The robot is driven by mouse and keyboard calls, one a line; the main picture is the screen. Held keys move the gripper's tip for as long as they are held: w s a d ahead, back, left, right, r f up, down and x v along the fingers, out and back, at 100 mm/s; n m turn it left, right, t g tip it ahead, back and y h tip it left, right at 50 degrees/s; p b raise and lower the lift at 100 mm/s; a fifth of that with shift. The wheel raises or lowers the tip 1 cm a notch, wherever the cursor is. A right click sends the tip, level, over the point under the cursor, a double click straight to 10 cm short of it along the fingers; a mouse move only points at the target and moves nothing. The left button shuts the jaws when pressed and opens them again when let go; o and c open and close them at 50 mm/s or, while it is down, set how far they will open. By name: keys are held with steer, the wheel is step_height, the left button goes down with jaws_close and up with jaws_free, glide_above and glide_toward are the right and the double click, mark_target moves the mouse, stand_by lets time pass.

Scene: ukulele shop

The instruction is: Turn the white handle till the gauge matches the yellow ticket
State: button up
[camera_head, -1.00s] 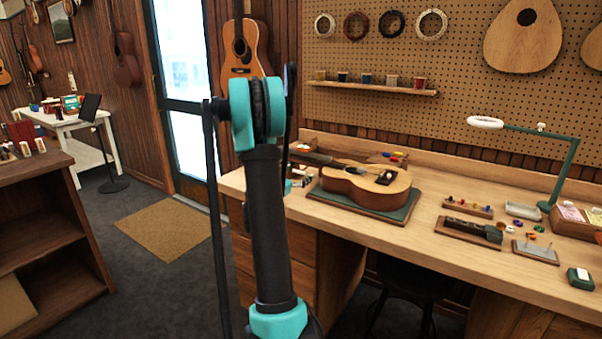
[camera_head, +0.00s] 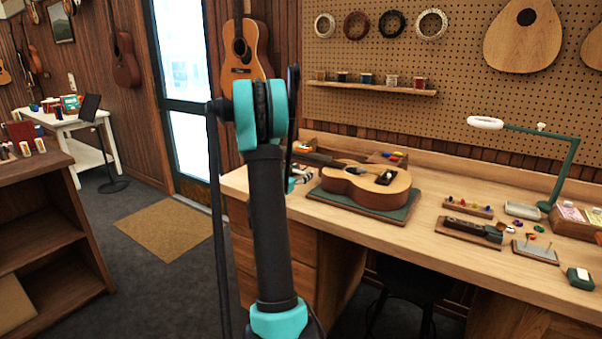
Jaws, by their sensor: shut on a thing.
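My arm (camera_head: 268,210) rises through the middle of the view and hides part of the bench's left end. My gripper (camera_head: 301,176) shows only in part, small, just right of the arm at the bench's left end. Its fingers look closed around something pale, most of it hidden. I cannot make out the white handle, the gauge or the yellow ticket for certain. A ukulele (camera_head: 366,187) lies on a green mat (camera_head: 340,203), its neck pointing left towards my gripper. A small dark and white piece (camera_head: 386,177) is at its soundhole.
The wooden workbench (camera_head: 440,258) holds a tray of small coloured parts (camera_head: 468,208), a dark tool on a wooden block (camera_head: 473,230) and a green lamp (camera_head: 560,175). A dark stool (camera_head: 405,285) stands beneath. A shelf unit (camera_head: 45,235) is at left; open floor lies between.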

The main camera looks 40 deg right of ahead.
steer(key=shift+m, duration=0.3)
steer(key=m, duration=0.3)
steer(key=shift+c, duration=0.2)
steer(key=shift+m, duration=2.1)
steer(key=shift+c, duration=0.2)
steer(key=o, duration=1.2)
steer(key=shift+a, duration=0.1)
steer(key=v, duration=1.1)
steer(key=shift+s+a+f, duration=0.1)
steer(key=shift+s+a, duration=0.1)
steer(key=shift+a, duration=0.15)
